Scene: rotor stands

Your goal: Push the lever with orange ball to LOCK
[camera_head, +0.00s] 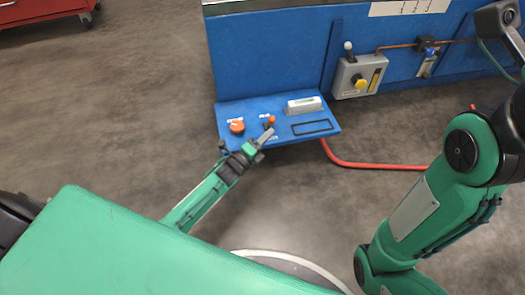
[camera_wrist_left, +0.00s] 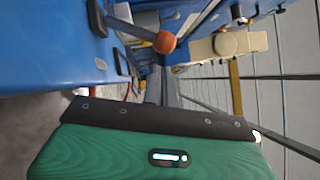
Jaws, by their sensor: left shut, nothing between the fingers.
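The lever's orange ball (camera_head: 270,119) stands on the blue sloping panel (camera_head: 225,112), to the right of a larger orange knob (camera_head: 237,127). Small white labels lie near the lever, too small to read. My left gripper (camera_head: 268,134) is shut and empty, its fingertips just below the ball in the head view. In the left wrist view the orange ball (camera_wrist_left: 164,42) shows at the fingertips (camera_wrist_left: 168,66), with its grey rod running up-left. The ball and fingertips look very close; I cannot tell whether they touch. My right gripper is not in view.
A white block (camera_head: 303,105) and a dark rectangular frame (camera_head: 312,128) lie on the panel's right side. A red hose (camera_head: 370,166) runs across the floor.

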